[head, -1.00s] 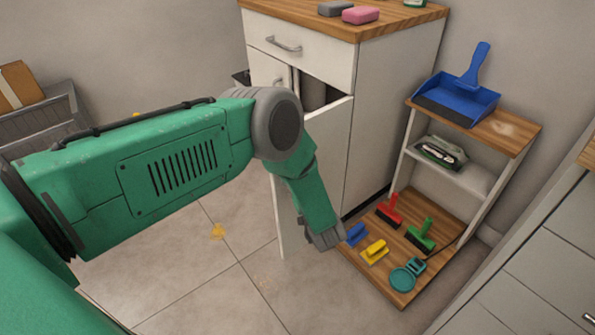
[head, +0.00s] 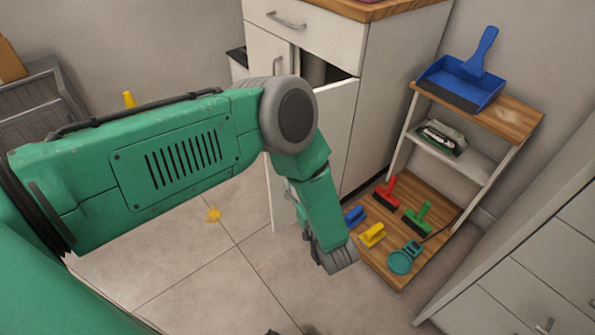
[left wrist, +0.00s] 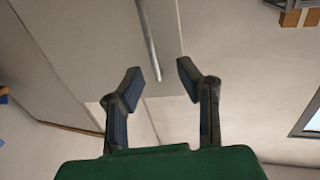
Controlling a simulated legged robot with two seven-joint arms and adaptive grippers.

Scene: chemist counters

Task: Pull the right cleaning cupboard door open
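The white cleaning cupboard (head: 395,100) stands at the back middle in the head view. Its right door (head: 335,130) stands ajar, swung out, with a dark gap at the top; my arm hides part of it. The left door (head: 268,64) looks shut. In the left wrist view, a pale door panel (left wrist: 85,50) carries a metal bar handle (left wrist: 152,45). My left gripper (left wrist: 160,72) is open, its fingertips apart on either side of the handle's lower end; contact is not clear. My right gripper is not identifiable.
A low shelf (head: 523,122) stands right of the cupboard, with a blue dustpan (head: 460,85) on top and several small brushes on its bottom board. White drawers (head: 540,260) stand at the right.

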